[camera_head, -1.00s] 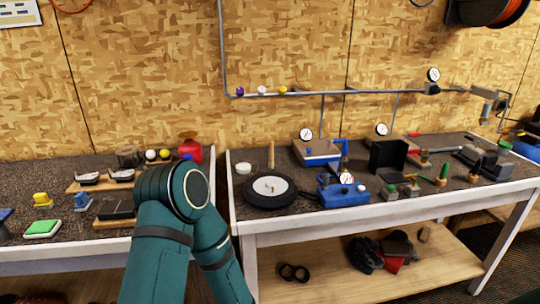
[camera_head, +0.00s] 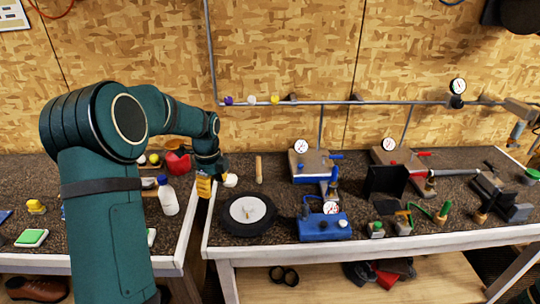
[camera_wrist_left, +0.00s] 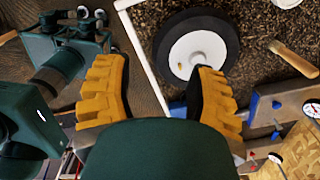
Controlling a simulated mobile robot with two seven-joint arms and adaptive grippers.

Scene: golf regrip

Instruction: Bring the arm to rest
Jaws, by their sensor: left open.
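My left arm comes in from the left in the head view, bends at a large elbow and reaches over the back of the benches. My left gripper (camera_head: 203,187) has yellow ribbed fingers and hangs near the gap between the two benches, left of the black wheel with a white hub (camera_head: 248,212). In the left wrist view the gripper (camera_wrist_left: 160,65) has its two fingers wide apart with nothing between them. The wheel (camera_wrist_left: 196,52) shows beyond the fingers. My right gripper is not in view.
A white bottle with a blue cap (camera_head: 168,197) stands on the left bench close to my arm. Blue gauge devices (camera_head: 325,228) and clamps crowd the right bench. A pipe (camera_head: 360,103) runs along the wall.

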